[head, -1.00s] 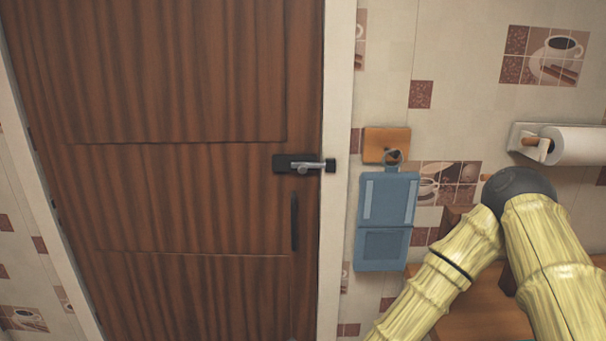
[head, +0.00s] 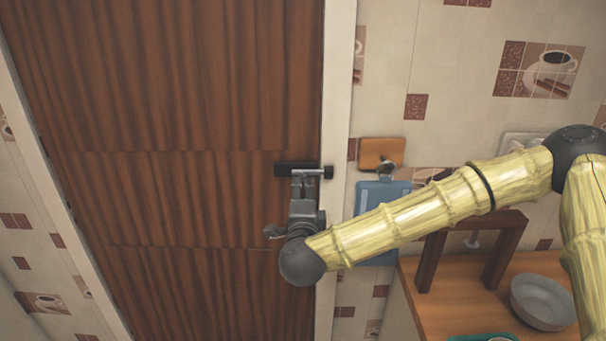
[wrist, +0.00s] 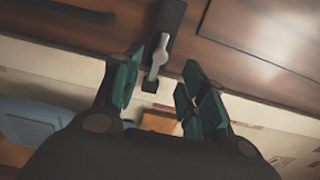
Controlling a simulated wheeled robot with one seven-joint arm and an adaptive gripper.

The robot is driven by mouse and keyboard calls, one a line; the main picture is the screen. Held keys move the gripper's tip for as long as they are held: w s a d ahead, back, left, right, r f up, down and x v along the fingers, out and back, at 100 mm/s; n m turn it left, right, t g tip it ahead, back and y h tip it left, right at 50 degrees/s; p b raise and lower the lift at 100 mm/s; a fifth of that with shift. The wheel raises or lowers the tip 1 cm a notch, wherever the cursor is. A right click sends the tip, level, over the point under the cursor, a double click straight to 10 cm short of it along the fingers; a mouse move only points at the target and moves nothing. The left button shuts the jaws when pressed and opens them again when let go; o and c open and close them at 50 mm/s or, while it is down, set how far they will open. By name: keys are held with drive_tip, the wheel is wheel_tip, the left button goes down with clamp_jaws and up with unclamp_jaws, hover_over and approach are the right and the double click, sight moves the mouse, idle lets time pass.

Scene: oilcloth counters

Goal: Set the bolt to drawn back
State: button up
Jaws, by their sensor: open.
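The bolt is a dark plate (head: 284,169) with a silver rod and handle, fixed near the right edge of the brown door (head: 200,200). In the wrist view the silver rod (wrist: 156,61) reaches from the plate (wrist: 172,15) to the small dark keeper (wrist: 150,86) on the frame. The keeper also shows in the head view (head: 328,172). My gripper (head: 305,173) is at the bolt from below, covering part of it. In the wrist view its green-padded fingers (wrist: 159,78) are open, one on each side of the rod. Contact with the bolt cannot be made out.
A dark door handle (wrist: 65,10) lies beside the bolt. A blue hanging item (head: 370,195) on a wooden wall plate (head: 381,152) is right of the frame, partly behind my arm. A wooden counter (head: 460,300) with a grey bowl (head: 543,300) is at lower right.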

sight(303, 179)
drive_tip(key=w+p, duration=0.2)
drive_tip(key=w, duration=0.6)
drive_tip(key=shift+p, duration=0.35)
clamp_jaws()
